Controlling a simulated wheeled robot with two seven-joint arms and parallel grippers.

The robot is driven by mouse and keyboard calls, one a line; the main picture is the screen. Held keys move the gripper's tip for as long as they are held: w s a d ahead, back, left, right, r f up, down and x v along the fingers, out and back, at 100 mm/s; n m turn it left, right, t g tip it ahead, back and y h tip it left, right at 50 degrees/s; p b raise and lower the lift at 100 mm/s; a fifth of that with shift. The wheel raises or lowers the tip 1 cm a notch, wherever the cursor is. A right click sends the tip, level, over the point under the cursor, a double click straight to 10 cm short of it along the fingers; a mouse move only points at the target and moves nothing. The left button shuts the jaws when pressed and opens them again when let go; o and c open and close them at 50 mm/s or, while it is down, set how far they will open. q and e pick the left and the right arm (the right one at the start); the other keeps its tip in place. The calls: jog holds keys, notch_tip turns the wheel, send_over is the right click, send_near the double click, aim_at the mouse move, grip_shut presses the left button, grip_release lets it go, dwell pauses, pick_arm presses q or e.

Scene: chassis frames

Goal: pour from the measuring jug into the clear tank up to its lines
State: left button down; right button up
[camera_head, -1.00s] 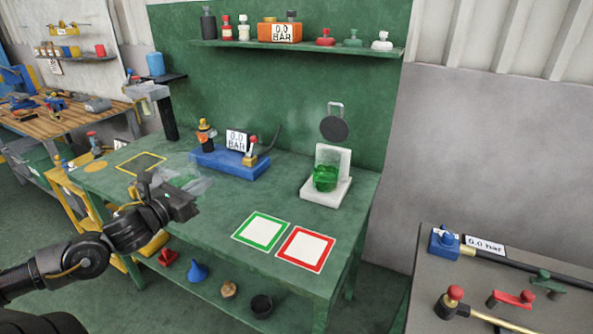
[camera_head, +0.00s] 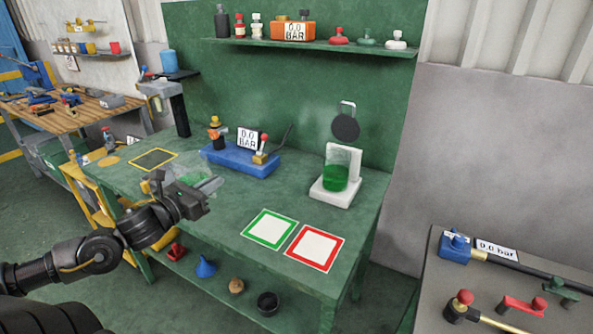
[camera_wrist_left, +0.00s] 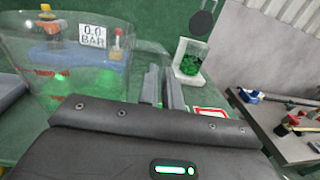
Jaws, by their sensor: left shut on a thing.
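My left gripper (camera_head: 203,197) is shut on a see-through vessel, seemingly the measuring jug (camera_head: 196,180), over the bench's left part. In the left wrist view the jug (camera_wrist_left: 85,68) stands large left of the fingers (camera_wrist_left: 163,88), with red marks on its wall and green patches low down. I cannot tell whether these are liquid inside. A clear vessel holding green liquid, seemingly the tank (camera_head: 336,178), stands on a white base at the bench's right back, well apart from the jug. It also shows in the left wrist view (camera_wrist_left: 188,66). Its lines are too small to see. My right gripper is out of view.
A blue unit (camera_head: 240,160) with a 0.0 BAR display stands at the bench's back. A green-framed square (camera_head: 270,229) and a red-framed square (camera_head: 315,248) lie in front of the white base, both empty. A shelf (camera_head: 310,48) with bottles hangs above. Another table (camera_head: 440,290) is at right.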

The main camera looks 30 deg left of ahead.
pick_arm(q)
jog(key=s+d+f+m+h, duration=0.1)
jog(key=s+d+f+h, duration=0.15)
jog(key=d+f, duration=0.7)
jog(key=d+m+g+h, duration=0.2)
jog(key=d+m+h, duration=0.2)
jog(key=d, duration=1.3)
jog(key=shift+d+r+h, duration=0.2)
jog(key=shift+d+h, duration=0.1)
jog(key=shift+h, duration=0.25)
